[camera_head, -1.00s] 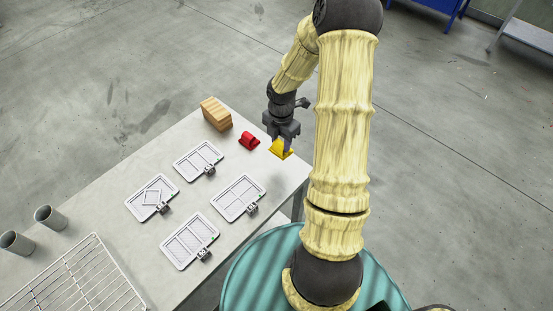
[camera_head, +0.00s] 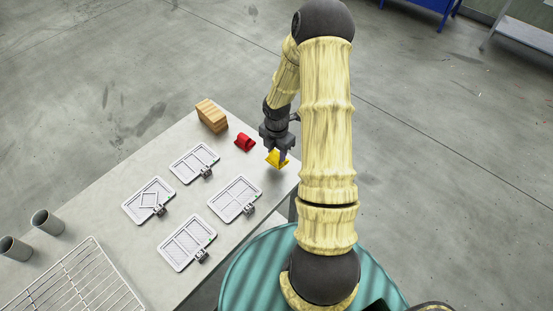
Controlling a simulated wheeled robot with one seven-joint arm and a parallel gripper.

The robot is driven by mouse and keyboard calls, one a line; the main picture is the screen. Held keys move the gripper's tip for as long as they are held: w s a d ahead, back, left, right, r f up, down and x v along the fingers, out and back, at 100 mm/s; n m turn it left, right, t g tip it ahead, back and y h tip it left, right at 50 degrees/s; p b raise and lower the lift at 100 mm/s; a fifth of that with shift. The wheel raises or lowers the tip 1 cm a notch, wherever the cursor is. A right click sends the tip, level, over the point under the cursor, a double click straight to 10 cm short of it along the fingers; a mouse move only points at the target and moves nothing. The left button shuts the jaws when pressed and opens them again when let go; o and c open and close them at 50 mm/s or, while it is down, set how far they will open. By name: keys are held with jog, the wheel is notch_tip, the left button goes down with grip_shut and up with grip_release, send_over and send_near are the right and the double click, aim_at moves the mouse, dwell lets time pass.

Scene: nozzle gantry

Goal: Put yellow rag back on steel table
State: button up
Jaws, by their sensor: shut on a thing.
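The yellow rag (camera_head: 277,160) is a small folded yellow piece near the far right corner of the grey table (camera_head: 150,255). My gripper (camera_head: 277,153) points down and is shut on the yellow rag. The fingers cover part of the rag. I cannot tell whether the rag touches the table top or hangs just above it.
A red rag-like object (camera_head: 244,142) lies just left of my gripper, and a wooden block (camera_head: 212,116) stands beyond it. Several framed trays, including a nearer one (camera_head: 187,243), lie across the table. Two grey cups (camera_head: 47,222) and a wire rack (camera_head: 75,285) are at the left.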

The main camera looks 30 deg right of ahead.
aim_at(276, 153)
notch_tip(276, 153, down, 4)
jog(key=shift+a+r+p, duration=0.1)
jog(key=shift+p, duration=0.55)
jog(key=shift+s+f, duration=0.15)
jog(key=shift+f, duration=0.35)
jog(key=shift+c, duration=0.8)
jog(key=o, duration=1.2)
jog(key=shift+w, duration=0.2)
jog(key=shift+o, duration=0.3)
jog(key=shift+w+f, duration=0.1)
jog(key=shift+a, duration=0.1)
